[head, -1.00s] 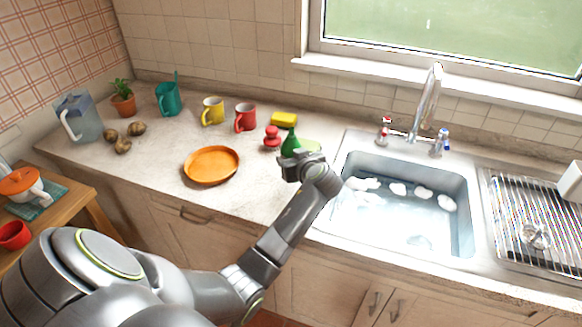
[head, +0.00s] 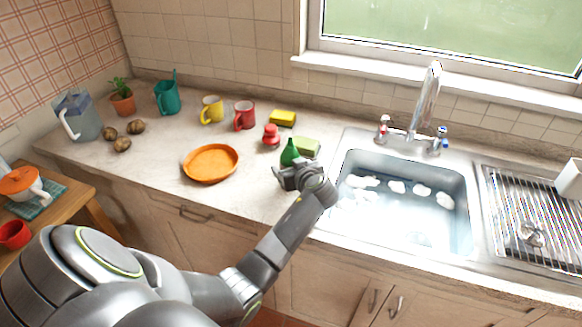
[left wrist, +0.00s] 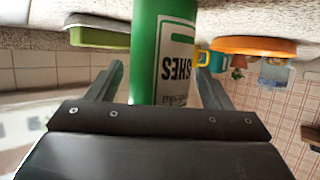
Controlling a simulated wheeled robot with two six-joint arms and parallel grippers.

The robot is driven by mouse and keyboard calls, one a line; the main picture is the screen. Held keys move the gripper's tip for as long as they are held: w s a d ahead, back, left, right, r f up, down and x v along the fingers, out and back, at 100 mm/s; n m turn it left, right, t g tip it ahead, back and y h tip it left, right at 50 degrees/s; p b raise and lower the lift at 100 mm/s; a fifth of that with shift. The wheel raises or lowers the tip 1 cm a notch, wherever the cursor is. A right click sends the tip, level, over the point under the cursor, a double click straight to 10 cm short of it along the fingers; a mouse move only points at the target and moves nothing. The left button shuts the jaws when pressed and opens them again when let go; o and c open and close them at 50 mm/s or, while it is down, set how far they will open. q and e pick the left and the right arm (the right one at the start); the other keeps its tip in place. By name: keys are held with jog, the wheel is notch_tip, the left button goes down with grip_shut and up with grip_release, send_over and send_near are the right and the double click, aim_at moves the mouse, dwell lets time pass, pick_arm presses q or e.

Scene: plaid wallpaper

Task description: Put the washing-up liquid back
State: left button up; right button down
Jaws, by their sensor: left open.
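The washing-up liquid is a green bottle (head: 289,153) with a white label, upright at the counter's edge of the sink, left of the basin. In the left wrist view the bottle (left wrist: 146,50) stands between the fingers, its label upside down in that picture. My left gripper (head: 298,174) is around the lower part of the bottle, with its fingers open on either side. In the wrist view the gripper (left wrist: 160,84) shows a gap beside the bottle at the right finger. The bottle's base is hidden in both views. My right gripper is out of view.
A green block (head: 307,146) lies just right of the bottle, with a yellow sponge (head: 283,117) behind. A small red container (head: 271,135) stands behind left. An orange dish (head: 211,163) lies farther left. The sink (head: 408,215) holds water and foam. The counter between dish and bottle is clear.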

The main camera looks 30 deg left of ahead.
pick_arm(q)
jog(key=shift+r, duration=0.15)
jog(key=shift+s+d+r+p, duration=0.15)
jog(key=shift+d+r+p, duration=0.1)
jog(key=shift+p, duration=0.15)
jog(key=p+v, duration=0.3)
jog(key=v, duration=0.8)
jog(key=shift+s+d+f, duration=0.1)
